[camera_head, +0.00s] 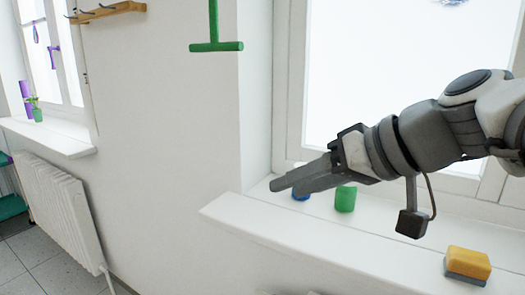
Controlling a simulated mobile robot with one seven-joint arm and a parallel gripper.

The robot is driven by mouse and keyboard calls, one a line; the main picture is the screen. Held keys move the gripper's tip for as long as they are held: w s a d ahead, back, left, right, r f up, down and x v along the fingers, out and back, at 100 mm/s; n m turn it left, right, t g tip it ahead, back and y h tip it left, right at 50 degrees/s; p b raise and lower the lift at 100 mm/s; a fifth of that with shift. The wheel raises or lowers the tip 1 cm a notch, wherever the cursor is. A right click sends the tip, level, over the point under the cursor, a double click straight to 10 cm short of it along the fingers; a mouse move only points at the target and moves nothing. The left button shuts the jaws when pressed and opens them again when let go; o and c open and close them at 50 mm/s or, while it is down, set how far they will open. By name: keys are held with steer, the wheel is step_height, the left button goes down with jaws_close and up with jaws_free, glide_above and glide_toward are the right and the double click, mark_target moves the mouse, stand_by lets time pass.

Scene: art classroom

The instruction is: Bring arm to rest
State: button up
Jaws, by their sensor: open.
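My gripper (300,180) reaches in from the right and points left over the white window sill (240,211). Its fingers look open, and I see nothing held between them. A green cup-like object (345,199) stands on the sill just below and behind the fingers. A blue object (301,197) stands to its left, mostly hidden behind the fingers. Whether the fingers touch either object I cannot tell.
A yellow and grey sponge-like block (468,262) lies on the sill at the right. A green T-shaped tool (216,46) hangs on the wall. A wooden hook rack (105,12) is at upper left. A radiator (62,205) stands below the left window sill (50,135).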

steer(key=s+d+f+m+h, duration=0.1)
steer(key=s+d+f+h, duration=0.2)
steer(key=f, duration=0.3)
steer(key=s+d+f+m+g+h, duration=0.1)
steer(key=s+d+f+m+h, duration=0.15)
steer(key=f, duration=0.25)
steer(key=s+d+f+h, duration=0.3)
steer(key=f, duration=0.3)
step_height(320, 180, up, 19)
steer(key=p, duration=1.9)
steer(key=shift+s+d+r, duration=0.15)
steer(key=shift+s+r, duration=0.05)
steer(key=shift+d+m, duration=0.2)
steer(key=shift+m, duration=0.15)
